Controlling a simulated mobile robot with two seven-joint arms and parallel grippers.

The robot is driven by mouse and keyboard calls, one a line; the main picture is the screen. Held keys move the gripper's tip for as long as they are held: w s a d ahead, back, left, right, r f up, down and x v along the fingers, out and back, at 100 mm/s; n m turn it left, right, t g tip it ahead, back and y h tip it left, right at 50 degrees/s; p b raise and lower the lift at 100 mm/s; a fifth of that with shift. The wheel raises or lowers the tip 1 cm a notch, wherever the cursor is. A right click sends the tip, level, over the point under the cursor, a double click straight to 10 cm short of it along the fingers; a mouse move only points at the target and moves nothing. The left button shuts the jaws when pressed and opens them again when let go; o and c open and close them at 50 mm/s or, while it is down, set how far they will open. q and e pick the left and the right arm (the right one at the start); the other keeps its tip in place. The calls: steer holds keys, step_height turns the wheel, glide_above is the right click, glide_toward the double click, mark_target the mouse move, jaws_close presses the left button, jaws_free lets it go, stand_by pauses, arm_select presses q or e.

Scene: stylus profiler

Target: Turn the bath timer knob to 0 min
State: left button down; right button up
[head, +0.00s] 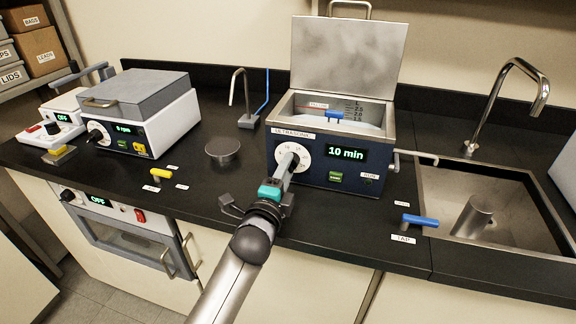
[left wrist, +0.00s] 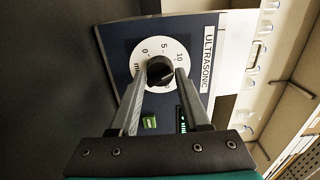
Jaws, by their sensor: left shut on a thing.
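The ultrasonic bath (head: 345,185) stands at the middle of the bench, its display (head: 347,153) reading "10 min". The timer knob is black, on a round white dial (head: 303,155) at the left of its front panel. In the left wrist view the knob (left wrist: 160,71) sits between my finger tips, with marks 0, 5 and 10 around it. My left gripper (head: 288,163) reaches the dial from the front and is shut on the knob; it also shows in the left wrist view (left wrist: 162,76). The fingers partly hide the knob and dial, and I cannot tell its pointer direction. My right gripper is not in view.
The bath's lid (head: 345,55) stands open. A green button (head: 336,177) is below the display. A sink (head: 500,215) with a blue-handled tap lever (head: 420,220) lies right.

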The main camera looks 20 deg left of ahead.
arm_select(q)
steer(key=n, duration=0.9)
steer(key=shift+n, duration=0.3)
steer(key=n, duration=1)
steer(key=shift+c, duration=1.9)
jaws_free()
steer(key=shift+s, duration=0.1)
